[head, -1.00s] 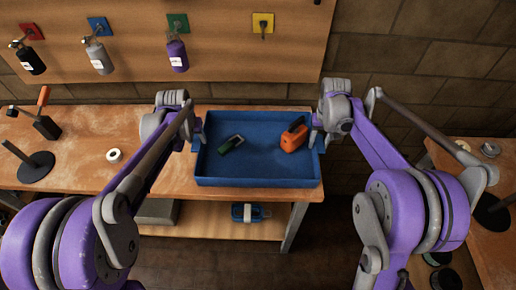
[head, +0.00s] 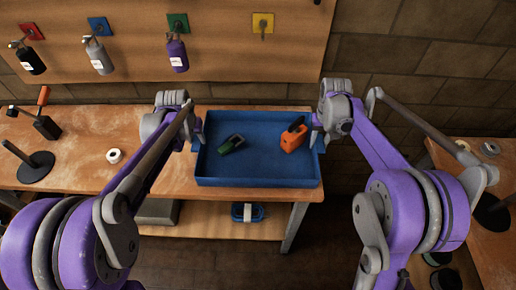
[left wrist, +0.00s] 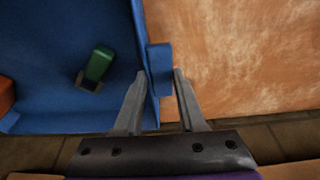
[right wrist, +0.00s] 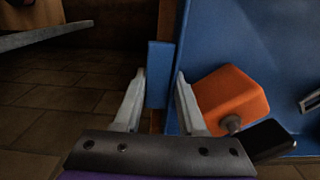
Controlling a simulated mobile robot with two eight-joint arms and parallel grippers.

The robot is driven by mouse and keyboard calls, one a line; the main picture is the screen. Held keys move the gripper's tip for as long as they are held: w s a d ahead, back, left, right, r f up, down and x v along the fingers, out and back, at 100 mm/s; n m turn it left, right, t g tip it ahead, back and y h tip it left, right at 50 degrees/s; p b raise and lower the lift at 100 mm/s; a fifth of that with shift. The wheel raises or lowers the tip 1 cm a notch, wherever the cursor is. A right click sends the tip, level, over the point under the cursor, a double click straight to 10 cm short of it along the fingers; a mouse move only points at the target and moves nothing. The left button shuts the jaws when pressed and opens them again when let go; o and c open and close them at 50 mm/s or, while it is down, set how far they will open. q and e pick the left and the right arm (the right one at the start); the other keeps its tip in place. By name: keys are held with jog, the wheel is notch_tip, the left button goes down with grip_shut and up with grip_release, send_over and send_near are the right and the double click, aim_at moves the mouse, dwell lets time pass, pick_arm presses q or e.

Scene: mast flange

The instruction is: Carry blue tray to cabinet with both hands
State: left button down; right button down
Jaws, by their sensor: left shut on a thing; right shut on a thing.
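The blue tray (head: 258,181) is at the right end of the wooden workbench, level as far as I can see. In it lie a green object (head: 231,144) at left and an orange tool with a black handle (head: 293,138) at right. My left gripper (left wrist: 160,78) is shut on the tray's left side, a finger on each side of the blue handle piece. My right gripper (right wrist: 160,78) is shut on the right side in the same way. I cannot tell whether the tray's underside touches the bench. No cabinet is clearly identifiable.
A tape roll (head: 114,155) and a black stand (head: 36,166) are on the bench at left. Bottles, one purple (head: 178,55), hang on the board behind. A blue item (head: 248,212) sits on the lower shelf. Another wooden table (head: 470,190) stands at right, with floor between.

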jog(key=shift+r, duration=0.1)
dwell(0.6)
